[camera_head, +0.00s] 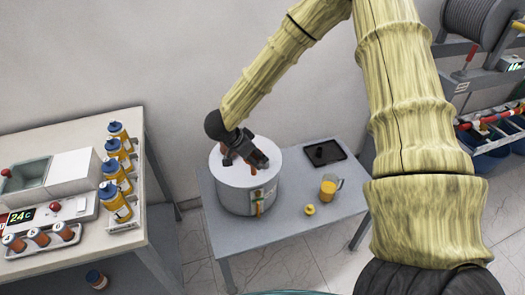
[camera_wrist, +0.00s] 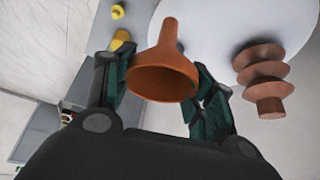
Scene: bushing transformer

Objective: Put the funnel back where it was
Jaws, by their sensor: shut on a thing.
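My gripper (camera_wrist: 166,84) is shut on an orange-brown funnel (camera_wrist: 163,72), whose wide mouth faces the wrist camera, with its narrow spout pointing away. In the head view my gripper (camera_head: 258,156) is above the grey cylindrical transformer tank (camera_head: 238,198), and the funnel is mostly hidden by it. The tank's pale top also shows in the wrist view (camera_wrist: 210,30). A ribbed brown bushing (camera_wrist: 264,78) stands on it, to the right of the funnel. I cannot tell whether the spout touches the tank.
On the grey table (camera_head: 290,225), a black tray (camera_head: 323,152) holds a dark item. A jug of yellow liquid (camera_head: 329,188) and a small yellow part (camera_head: 309,210) stand right of the tank.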

